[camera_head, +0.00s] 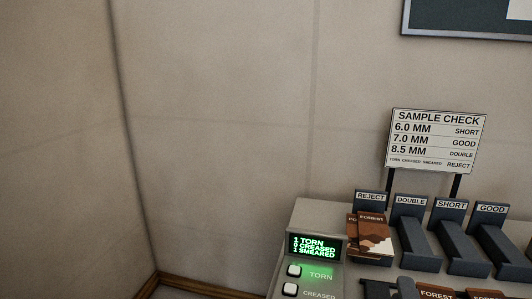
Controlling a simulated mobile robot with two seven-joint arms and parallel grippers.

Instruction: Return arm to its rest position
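My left gripper and arm are not in view.
A grey console with a green-lit display (315,246) stands left of the chutes, with white buttons (294,271). Brown FOREST packets (372,237) lie in the REJECT chute. The DOUBLE (417,240), SHORT (461,245) and GOOD (504,250) chutes look empty. A SAMPLE CHECK sign (437,140) stands behind.

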